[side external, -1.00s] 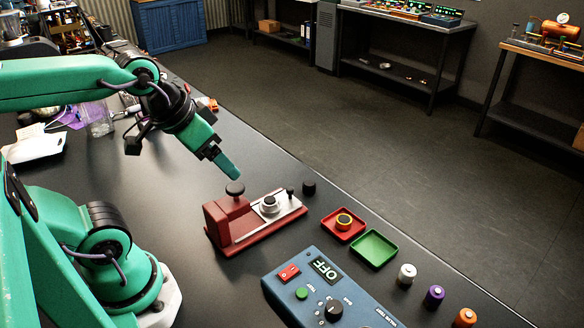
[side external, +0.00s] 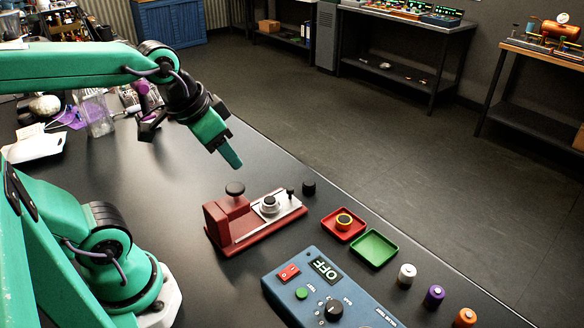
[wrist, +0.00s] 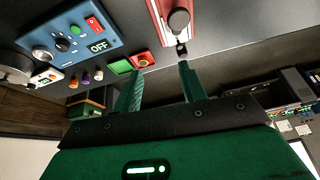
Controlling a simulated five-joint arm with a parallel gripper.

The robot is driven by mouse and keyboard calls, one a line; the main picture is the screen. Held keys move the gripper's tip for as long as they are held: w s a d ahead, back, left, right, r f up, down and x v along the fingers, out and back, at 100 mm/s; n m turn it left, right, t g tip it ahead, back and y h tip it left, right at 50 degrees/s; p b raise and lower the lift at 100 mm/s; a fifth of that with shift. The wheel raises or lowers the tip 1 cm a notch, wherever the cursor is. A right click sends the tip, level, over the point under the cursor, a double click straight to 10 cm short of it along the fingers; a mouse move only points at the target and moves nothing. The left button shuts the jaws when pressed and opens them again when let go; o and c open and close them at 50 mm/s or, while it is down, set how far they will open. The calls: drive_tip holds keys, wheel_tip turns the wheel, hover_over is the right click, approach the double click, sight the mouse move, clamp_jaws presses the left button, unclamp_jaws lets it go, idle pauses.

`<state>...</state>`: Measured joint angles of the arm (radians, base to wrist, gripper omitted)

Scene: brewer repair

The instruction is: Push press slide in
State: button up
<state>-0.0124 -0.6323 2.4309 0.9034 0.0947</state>
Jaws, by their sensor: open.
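The red press (side external: 228,222) stands on the black bench, with a round black knob on its raised block. Its silver slide (side external: 285,210) sticks out to the right of that block, carrying a round silver-and-dark part (side external: 269,204) and a small dark upright handle (side external: 290,191) near its outer end. My gripper (side external: 233,160) hangs in the air above and beyond the press, pointing down, touching nothing. In the wrist view my gripper (wrist: 158,88) has its two green fingers apart with nothing between them. The press (wrist: 163,22) shows beyond the fingertips there, cut off by the top edge.
A black cylinder (side external: 308,187) stands just past the slide's outer end. A red tray (side external: 328,227) with an orange-and-black ring and a green tray (side external: 385,255) lie to the right. A blue control box (side external: 283,293) reading OFF is in front. Several small spools stand further right.

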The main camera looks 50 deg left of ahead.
drive_tip(key=w+a+f+m+g, duration=0.2)
drive_tip(key=w+f+m+g, duration=0.15)
drive_tip(key=w, duration=0.65)
drive_tip(key=m+g, duration=0.1)
drive_tip(key=m, duration=0.3)
approach(290, 189)
drive_tip(key=shift+w+f+m+g, duration=0.25)
drive_tip(key=shift+f, duration=0.2)
drive_tip(key=shift+f, duration=0.1)
drive_tip(key=shift+f, duration=3.8)
drive_tip(key=shift+c, duration=0.4)
clamp_jaws()
